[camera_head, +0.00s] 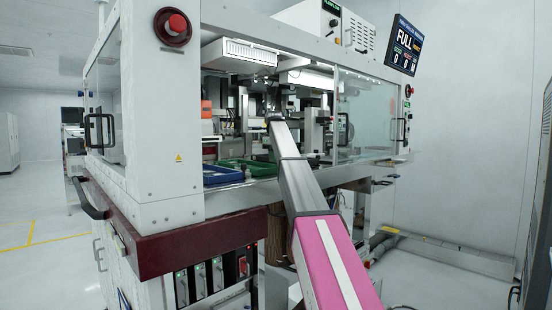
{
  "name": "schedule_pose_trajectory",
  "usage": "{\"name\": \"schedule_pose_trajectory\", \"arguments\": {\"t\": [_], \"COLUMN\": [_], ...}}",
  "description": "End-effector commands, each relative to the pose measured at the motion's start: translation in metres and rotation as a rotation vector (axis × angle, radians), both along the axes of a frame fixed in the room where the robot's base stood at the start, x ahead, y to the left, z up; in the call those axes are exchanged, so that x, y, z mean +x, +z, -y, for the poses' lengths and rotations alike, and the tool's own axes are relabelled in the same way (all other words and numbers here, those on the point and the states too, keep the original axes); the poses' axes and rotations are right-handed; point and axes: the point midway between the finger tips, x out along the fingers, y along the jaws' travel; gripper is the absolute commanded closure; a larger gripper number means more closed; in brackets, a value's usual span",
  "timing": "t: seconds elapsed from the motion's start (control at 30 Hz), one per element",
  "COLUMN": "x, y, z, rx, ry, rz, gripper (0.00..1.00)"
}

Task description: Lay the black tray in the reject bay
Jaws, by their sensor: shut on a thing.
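My arm reaches away from me through the open front of the white test handler (165,215). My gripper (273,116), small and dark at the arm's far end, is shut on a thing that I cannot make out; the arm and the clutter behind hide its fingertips. I cannot pick out the black tray for certain in this view. A blue tray (224,178) and a green tray (262,171) lie side by side on the deck, left of my arm. I cannot tell which place is the reject bay.
A clear guard panel (362,118) closes the opening's right side. The white front post (160,150) bounds it on the left, with a red stop button (174,25) above. A dark red ledge (190,240) juts out below. A display (405,45) reads FULL.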

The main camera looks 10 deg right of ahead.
Motion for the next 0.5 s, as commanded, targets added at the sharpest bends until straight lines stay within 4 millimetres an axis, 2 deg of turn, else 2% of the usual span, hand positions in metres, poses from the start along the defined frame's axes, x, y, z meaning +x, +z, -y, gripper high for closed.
{"name": "schedule_pose_trajectory", "arguments": {"t": [0.5], "x": [0.0007], "y": [-0.007], "z": [0.0], "rx": [0.0], "ry": [0.0], "rz": [0.0], "gripper": [1.0]}}
